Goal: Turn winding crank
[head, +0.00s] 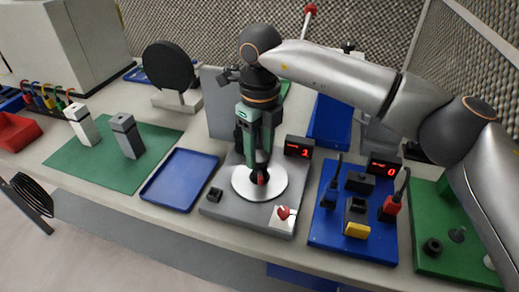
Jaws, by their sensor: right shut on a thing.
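The winding crank shows as a light round disc (243,184) on a grey base unit (219,207), with a small red knob (261,178) near its middle. My right gripper (258,175) points down over the disc and is shut on the red knob. The fingers partly hide the knob and the part of the disc behind them. A small display (299,147) at the back of the unit shows red digits, which look like 1. A red button or switch (283,212) sits at the unit's front right corner. My left gripper is not in view.
A blue tray (180,180) lies to the left, beside a green mat (90,160) with two upright blocks. A blue board (330,232) with several devices and a display reading 0 lies to the right. A green board (432,205) is under my right arm.

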